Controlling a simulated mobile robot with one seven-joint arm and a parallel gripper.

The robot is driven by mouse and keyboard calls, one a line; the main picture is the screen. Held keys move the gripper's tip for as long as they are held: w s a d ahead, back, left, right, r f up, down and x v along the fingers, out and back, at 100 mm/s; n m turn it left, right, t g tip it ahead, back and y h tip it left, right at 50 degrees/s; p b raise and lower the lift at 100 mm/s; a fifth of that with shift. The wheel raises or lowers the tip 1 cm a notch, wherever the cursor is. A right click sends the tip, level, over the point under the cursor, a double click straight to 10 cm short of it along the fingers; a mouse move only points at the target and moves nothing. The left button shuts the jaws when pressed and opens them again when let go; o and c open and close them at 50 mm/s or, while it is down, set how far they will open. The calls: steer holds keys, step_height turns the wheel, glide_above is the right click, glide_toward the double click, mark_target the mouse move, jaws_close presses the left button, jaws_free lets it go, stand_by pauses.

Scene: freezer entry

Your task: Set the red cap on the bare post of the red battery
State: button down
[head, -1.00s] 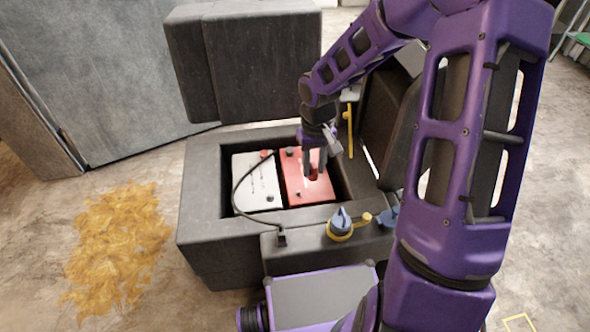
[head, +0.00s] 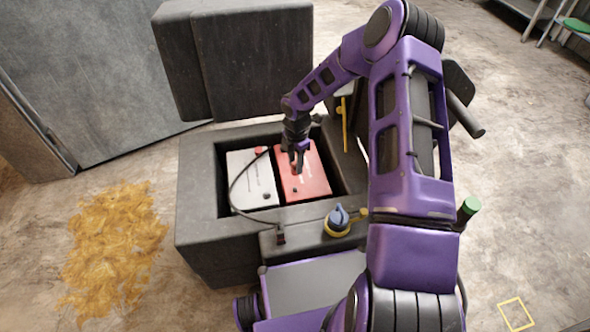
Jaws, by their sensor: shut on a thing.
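The red battery (head: 314,183) sits in the right half of the open dark bay. My gripper (head: 296,166) points down over its far left part, with the fingers shut on the small red cap, which is mostly hidden between them. I cannot tell whether the cap touches the battery or a post. The far left corner of the red battery, where a post showed earlier, is hidden behind my gripper. A small dark post or cap (head: 295,190) shows near its front left.
A white battery (head: 250,178) with a red cap (head: 261,151) stands at left in the bay. A blue-topped knob (head: 338,218) stands on the front ledge. The raised dark lid (head: 250,60) is behind. Straw-coloured litter (head: 115,235) lies on the floor.

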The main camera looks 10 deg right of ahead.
mark_target(295, 187)
steer(key=f+n, duration=0.2)
steer(key=n, duration=0.1)
steer(key=w+f+n, duration=0.1)
steer(key=f+n, duration=0.2)
steer(key=n, duration=0.1)
steer(key=shift+w+f, duration=0.2)
steer(key=shift+f+b, duration=1.75)
steer(key=shift+f, duration=0.25)
steer(key=shift+f+b, duration=1.4)
steer(key=shift+b, duration=0.2)
stand_by(0.6)
steer(key=shift+c, duration=2.4)
jaws_free()
step_height(295, 187, up, 18)
steer(key=shift+f+p, duration=0.25)
steer(key=shift+p, duration=0.9)
